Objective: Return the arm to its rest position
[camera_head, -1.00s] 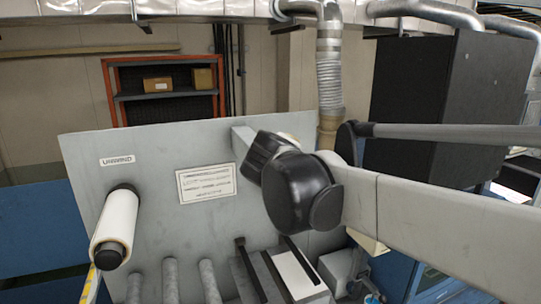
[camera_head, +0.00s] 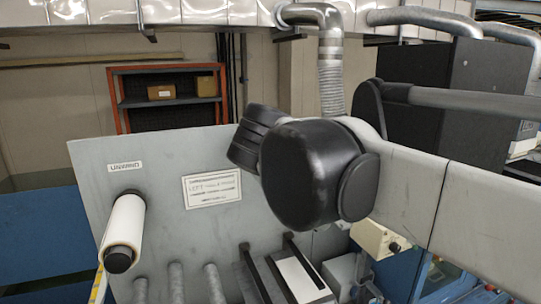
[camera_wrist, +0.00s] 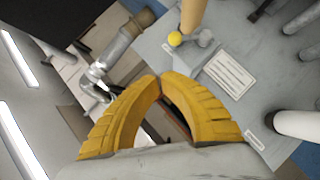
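My arm crosses the right half of the head view, its black joint in front of the grey machine panel (camera_head: 110,190). My gripper (camera_wrist: 160,76) shows in the wrist view as two curved yellow fingers. Their tips meet and nothing is seen between them; the gap lower down shows only background. The gripper is clear of the panel, which lies beyond it in the wrist view. In the head view the gripper is hidden behind my arm.
A white roll (camera_head: 123,233) sticks out at the panel's left. Grey rollers (camera_head: 176,284) stand below. In the wrist view a tan cylinder (camera_wrist: 192,14) and a yellow ball (camera_wrist: 175,39) show near the panel. Ducts (camera_head: 331,75) and a dark cabinet (camera_head: 440,135) stand behind.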

